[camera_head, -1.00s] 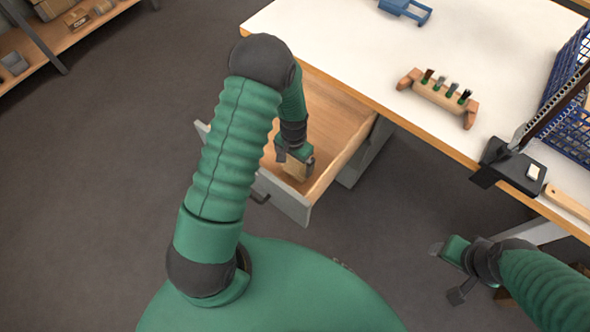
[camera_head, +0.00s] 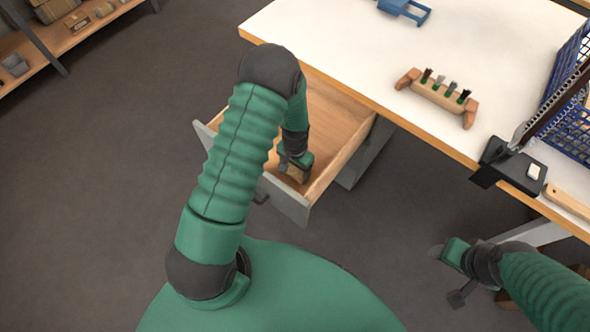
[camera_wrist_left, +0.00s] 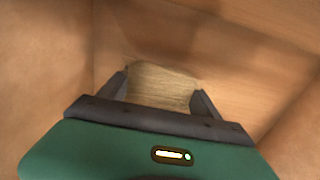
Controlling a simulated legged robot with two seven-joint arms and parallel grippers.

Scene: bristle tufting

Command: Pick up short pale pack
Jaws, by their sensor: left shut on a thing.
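The short pale pack (camera_wrist_left: 160,86) is a straw-coloured bundle between the two dark fingers of my left gripper (camera_wrist_left: 160,92) in the left wrist view. My left gripper (camera_head: 294,171) is shut on it, low inside the open wooden drawer (camera_head: 342,118). In the head view my gripper and arm hide most of the pack. I cannot tell whether the pack touches the drawer floor. My right gripper (camera_head: 447,275) is at the lower right with its fingers apart and nothing between them, off the table's front edge.
The white worktable (camera_head: 350,40) stands above the drawer. On it are a wooden holder with several dark tufts (camera_head: 440,96), a blue tool (camera_head: 405,10), a black lever device (camera_head: 515,165) and a blue basket (camera_head: 575,130). A shelf (camera_head: 75,42) stands at the far left.

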